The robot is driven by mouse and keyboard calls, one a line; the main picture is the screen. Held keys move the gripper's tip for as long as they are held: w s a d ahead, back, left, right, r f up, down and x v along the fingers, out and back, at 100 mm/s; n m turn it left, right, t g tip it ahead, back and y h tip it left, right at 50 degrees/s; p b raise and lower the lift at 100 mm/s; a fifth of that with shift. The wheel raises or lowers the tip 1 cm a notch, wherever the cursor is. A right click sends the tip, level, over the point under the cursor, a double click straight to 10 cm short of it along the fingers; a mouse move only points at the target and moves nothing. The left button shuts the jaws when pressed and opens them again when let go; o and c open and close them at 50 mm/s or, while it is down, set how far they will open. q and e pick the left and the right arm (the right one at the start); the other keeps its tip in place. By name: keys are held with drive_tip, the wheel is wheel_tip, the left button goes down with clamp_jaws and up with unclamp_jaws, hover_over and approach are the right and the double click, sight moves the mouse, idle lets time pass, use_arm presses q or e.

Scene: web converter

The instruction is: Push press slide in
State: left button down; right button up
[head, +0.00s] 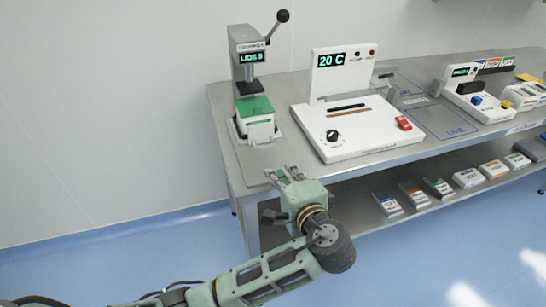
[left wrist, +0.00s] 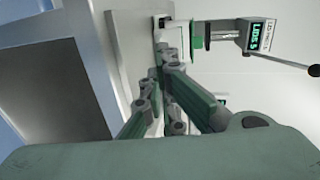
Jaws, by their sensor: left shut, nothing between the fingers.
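The press (head: 245,70) stands at the left end of the steel table, with a grey column, a lit display and a black-knobbed lever at its upper right. Its slide has a green plate (head: 255,106) and a white front (head: 260,130) facing the table's front edge. In the left wrist view, the press (left wrist: 255,36) lies sideways at the top, with the slide's white front (left wrist: 175,34) just beyond the fingers. My left gripper (head: 280,172) is shut and empty at the table's front edge, in front of the slide. Whether the fingertips touch it is unclear. My right gripper is out of view.
A white sealing machine (head: 350,130) reading "20 C" stands right of the press. Another white device (head: 475,100) stands farther right. Several small boxes (head: 440,187) lie on the lower shelf (head: 365,215). A bare strip of tabletop (head: 235,165) lies before the press.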

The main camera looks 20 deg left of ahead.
use_arm(q)
drive_tip(key=x, duration=0.5)
drive_tip(key=shift+s+a+r+p, duration=0.15)
drive_tip(key=shift+a+r+p, duration=0.05)
drive_tip(key=shift+p, duration=0.15)
drive_tip(key=p, duration=0.1)
approach(257, 137)
drive_tip(key=shift+w+a+f, duration=0.6)
drive_tip(key=shift+w+f, duration=0.2)
drive_tip(key=shift+f, duration=0.15)
drive_tip(key=shift+w+a+f, duration=0.1)
drive_tip(key=shift+w+a, duration=0.1)
drive_tip(key=shift+w, duration=0.1)
drive_tip(key=shift+w+a+f, duration=0.1)
drive_tip(key=shift+w, duration=0.05)
drive_tip(key=x, duration=0.2)
drive_tip(key=r+b+x, duration=0.1)
drive_tip(key=x, duration=0.1)
drive_tip(key=shift+w+a+f, duration=0.1)
drive_tip(key=shift+w, duration=0.2)
drive_tip(key=shift+a, duration=0.1)
drive_tip(key=shift+r, duration=0.25)
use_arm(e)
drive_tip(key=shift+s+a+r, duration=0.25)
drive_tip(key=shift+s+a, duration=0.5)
